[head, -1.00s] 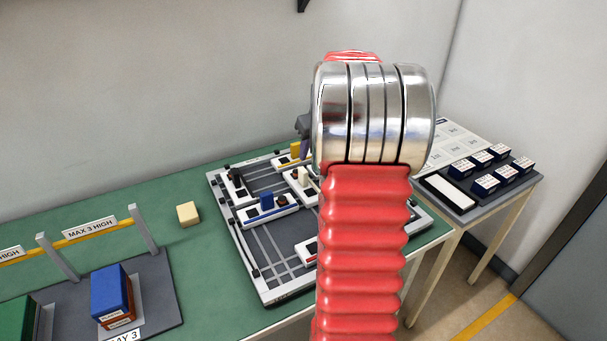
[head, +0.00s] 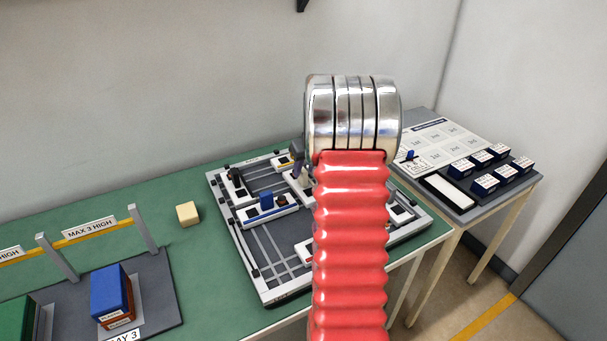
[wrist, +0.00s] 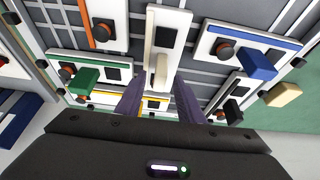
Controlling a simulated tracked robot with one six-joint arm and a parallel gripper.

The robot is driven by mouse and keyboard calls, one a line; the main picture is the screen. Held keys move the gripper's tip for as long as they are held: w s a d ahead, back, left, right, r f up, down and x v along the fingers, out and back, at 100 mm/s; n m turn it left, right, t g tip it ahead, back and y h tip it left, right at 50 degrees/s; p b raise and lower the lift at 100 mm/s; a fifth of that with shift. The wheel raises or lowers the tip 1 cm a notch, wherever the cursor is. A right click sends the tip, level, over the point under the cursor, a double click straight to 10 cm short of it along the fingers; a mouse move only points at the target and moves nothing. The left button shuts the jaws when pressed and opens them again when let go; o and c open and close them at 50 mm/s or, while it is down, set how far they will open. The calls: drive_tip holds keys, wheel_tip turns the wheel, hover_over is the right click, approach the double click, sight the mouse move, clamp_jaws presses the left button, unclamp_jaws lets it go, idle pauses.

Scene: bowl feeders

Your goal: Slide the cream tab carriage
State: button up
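The cream tab (wrist: 160,72) stands up from a white carriage (wrist: 168,22) with a dark square on it, in the upper middle of the wrist view. In the head view the white carriage (head: 294,182) is partly hidden behind my arm. My gripper (wrist: 160,100) is open, with two dark purple fingers spread apart. The tab is just ahead of the fingertips, in line with the gap between them. I cannot tell whether a finger touches it.
The slotted board (head: 262,282) also bears a blue-tab carriage (wrist: 258,65), a green-tab one (wrist: 84,80) and others close by. A loose cream block (head: 188,214) lies on the green table left of the board. A side table (head: 485,204) holds several dark blocks.

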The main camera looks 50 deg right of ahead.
sight(304, 171)
drive_tip(key=shift+x, duration=1.9)
drive_tip(key=shift+c, duration=0.2)
clamp_jaws()
